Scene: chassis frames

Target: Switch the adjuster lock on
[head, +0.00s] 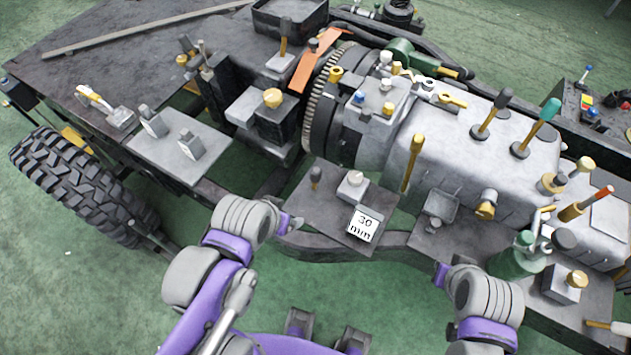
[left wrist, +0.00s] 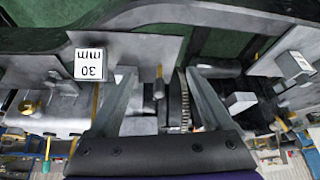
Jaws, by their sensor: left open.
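No part carries a readable adjuster lock label, so I cannot tell which control it is. My left gripper (head: 290,222) is just off the plate's near left edge.
Several levers and knobs stand on the grey housing (head: 470,150) at the right. A toothed flywheel (head: 325,100) is behind the plate. Two switch-like blocks (head: 190,145) sit on a grey plate at the left, near a large tyre (head: 75,185). Green floor (head: 350,285) is clear in front.

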